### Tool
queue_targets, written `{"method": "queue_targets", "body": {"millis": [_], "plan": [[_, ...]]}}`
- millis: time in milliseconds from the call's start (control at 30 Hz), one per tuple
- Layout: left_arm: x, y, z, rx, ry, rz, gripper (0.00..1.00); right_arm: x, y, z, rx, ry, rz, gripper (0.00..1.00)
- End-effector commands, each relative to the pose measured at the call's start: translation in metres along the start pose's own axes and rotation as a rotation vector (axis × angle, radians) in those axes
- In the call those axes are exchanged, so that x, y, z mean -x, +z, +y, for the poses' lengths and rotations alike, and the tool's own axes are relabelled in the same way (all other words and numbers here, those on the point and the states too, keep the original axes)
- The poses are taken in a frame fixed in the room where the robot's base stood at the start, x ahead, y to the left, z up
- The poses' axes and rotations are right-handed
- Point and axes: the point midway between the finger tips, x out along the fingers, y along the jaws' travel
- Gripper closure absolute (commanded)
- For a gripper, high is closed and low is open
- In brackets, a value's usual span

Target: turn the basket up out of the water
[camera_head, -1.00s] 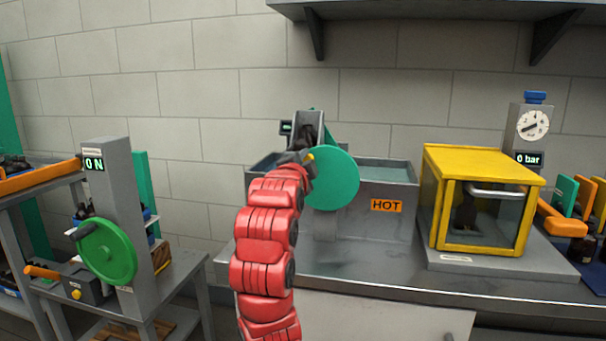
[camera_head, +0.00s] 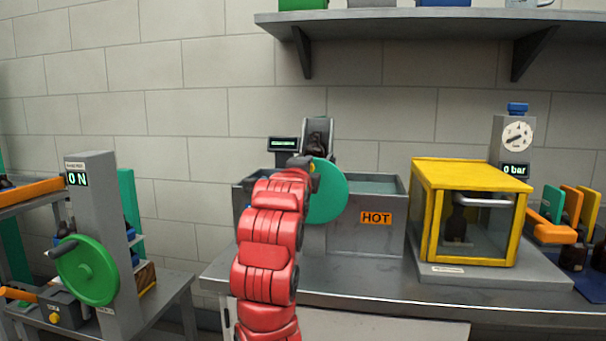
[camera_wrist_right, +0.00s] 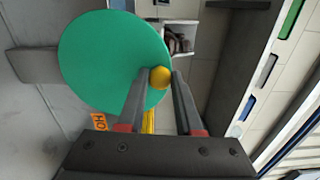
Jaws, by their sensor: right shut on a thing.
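A green disc (camera_head: 328,192) with a yellow knob (camera_wrist_right: 159,77) is mounted at the front of the grey water tank (camera_head: 350,236). My right gripper (camera_head: 311,166) is shut on the knob, near the disc's upper edge; the wrist view shows its two fingers (camera_wrist_right: 159,82) on either side of it. The grey basket (camera_head: 319,127) stands up above the tank's rim behind the disc. A dark bottle (camera_head: 317,142) shows in it. Its lower part is hidden by the disc and my arm. Water (camera_head: 376,187) shows in the tank's right part. My left gripper is out of view.
An orange HOT label (camera_head: 376,218) is on the tank. A yellow-framed box (camera_head: 470,215) with a bottle inside stands right of it, below a gauge (camera_head: 516,135). A shelf (camera_head: 420,25) hangs above. A green handwheel (camera_head: 88,271) stands at left.

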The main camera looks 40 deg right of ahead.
Motion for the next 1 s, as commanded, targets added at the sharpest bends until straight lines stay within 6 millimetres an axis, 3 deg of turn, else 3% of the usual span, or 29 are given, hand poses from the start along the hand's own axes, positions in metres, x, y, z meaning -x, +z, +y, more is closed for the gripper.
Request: {"method": "queue_targets", "body": {"millis": [900,933,1000], "plan": [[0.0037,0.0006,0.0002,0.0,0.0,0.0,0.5,-0.0002,-0.0077,-0.0008,-0.09,-0.001,0.005,1.0],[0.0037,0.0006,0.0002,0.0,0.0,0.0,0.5,-0.0003,-0.0077,-0.0008,-0.09,-0.001,0.005,0.6],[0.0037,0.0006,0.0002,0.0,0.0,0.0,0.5,-0.0002,-0.0073,-0.0007,-0.09,0.0,0.004,0.48]]}}
